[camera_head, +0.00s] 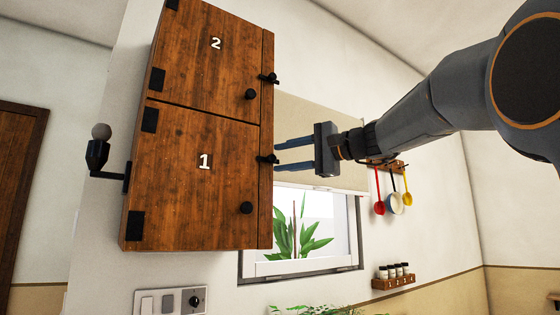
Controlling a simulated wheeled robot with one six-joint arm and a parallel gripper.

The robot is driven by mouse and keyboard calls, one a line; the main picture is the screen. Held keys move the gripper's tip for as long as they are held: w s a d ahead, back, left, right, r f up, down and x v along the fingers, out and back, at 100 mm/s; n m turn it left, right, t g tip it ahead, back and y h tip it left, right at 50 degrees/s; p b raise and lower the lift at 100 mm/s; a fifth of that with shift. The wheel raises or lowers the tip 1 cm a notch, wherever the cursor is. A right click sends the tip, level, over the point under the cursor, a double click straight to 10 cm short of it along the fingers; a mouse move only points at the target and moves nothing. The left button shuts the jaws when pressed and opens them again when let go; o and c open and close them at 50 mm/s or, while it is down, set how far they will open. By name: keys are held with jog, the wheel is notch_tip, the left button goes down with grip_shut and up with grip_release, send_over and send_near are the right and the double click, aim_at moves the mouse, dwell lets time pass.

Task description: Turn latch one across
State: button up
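A wooden wall cabinet has two doors. The lower door (190,195) bears the number 1 and the upper door (215,75) bears the number 2. Latch one (268,159) is a small black piece at the right edge of door 1, near its top. Latch two (269,78) is a similar black piece on door 2. Each door has a round black knob, one on door 1 (246,208) and one on door 2 (250,94). Both doors look closed. My gripper (277,157) is open, its two fingers pointing left with tips close to latch one; contact cannot be told.
A window (345,232) with a blind and a plant (298,232) lies behind my gripper. Hanging utensils (396,202) and a spice rack (393,281) are on the wall at right. A wall lamp (97,152) stands left of the cabinet; a switch panel (170,301) is below.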

jog(key=b+v, duration=0.1)
jog(key=v, duration=0.4)
jog(key=shift+s+d, duration=0.2)
jog(key=shift+d, duration=0.15)
jog(key=s+d+f+g+h+p, duration=0.15)
jog(key=f+h, duration=0.25)
jog(key=f, duration=1.4)
jog(key=d+f+g+h, duration=0.2)
jog(key=f+h, duration=0.2)
jog(key=f, duration=1.3)
jog(key=s+d+f+n+g+h, duration=0.2)
jog(key=s+d+f, duration=0.1)
jog(key=s+f, duration=0.6)
jog(key=s+d+f+n+g+h+p, duration=0.1)
jog(key=s+d+f+n+g+h, duration=0.1)
jog(key=s+f, duration=0.7)
jog(key=s+d+f+n+g+h+p, duration=0.1)
jog(key=s+d+f+n+g+h, duration=0.1)
jog(key=s+f, duration=0.8)
notch_tip(320, 180, down, 3)
jog(key=shift+d+r+n+h, duration=0.1)
jog(key=shift+d+n+h, duration=0.3)
jog(key=shift+d, duration=0.65)
